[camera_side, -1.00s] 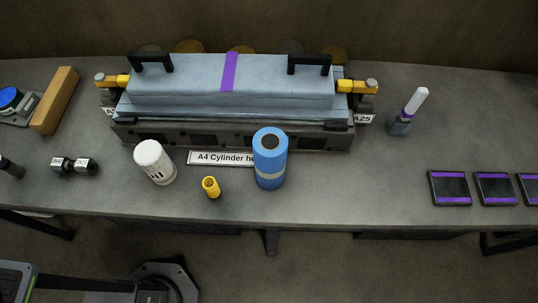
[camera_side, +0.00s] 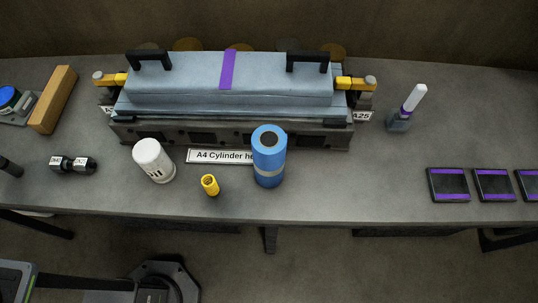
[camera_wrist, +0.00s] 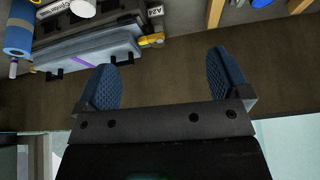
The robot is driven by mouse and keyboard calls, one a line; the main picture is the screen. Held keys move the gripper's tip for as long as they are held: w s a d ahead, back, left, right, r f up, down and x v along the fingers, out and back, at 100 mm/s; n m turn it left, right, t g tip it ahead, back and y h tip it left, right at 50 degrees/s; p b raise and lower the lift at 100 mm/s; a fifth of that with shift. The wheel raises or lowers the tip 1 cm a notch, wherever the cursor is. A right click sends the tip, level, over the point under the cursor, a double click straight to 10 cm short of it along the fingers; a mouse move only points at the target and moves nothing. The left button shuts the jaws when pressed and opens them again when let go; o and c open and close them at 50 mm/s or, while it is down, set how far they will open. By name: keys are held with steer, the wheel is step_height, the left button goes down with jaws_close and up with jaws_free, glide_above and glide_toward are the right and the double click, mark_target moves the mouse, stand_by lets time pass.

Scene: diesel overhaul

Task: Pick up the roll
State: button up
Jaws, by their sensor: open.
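The blue roll (camera_side: 268,160) stands upright near the front of the bench, before the right part of the cylinder head. It has a pale band and a dark hole in its top. In the wrist view the roll (camera_wrist: 18,28) shows at the upper left corner, partly cut off by the frame. My gripper (camera_wrist: 170,68) is open, with nothing between its two blue textured fingers. It is well apart from the roll, which lies far to its left in the wrist view. The gripper does not show in the side view.
The grey cylinder head (camera_side: 180,85) with black handles fills the bench's back middle. A white canister (camera_side: 154,162) and a small yellow cylinder (camera_side: 210,185) stand left of the roll. A bottle (camera_side: 401,118) and dark purple-edged trays (camera_side: 448,184) are at right.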

steer(key=w+d+r+m+g+h, duration=0.1)
steer(key=w+d+r+m+g, duration=0.3)
steer(key=w+d+m, duration=0.8)
steer(key=m+g+y, duration=0.1)
steer(key=m, duration=0.5)
glide_above(270, 139)
step_height(270, 139, down, 10)
step_height(270, 139, down, 9)
steer(key=shift+r, duration=0.1)
steer(key=shift+f, duration=2.9)
steer(key=shift+c, duration=0.2)
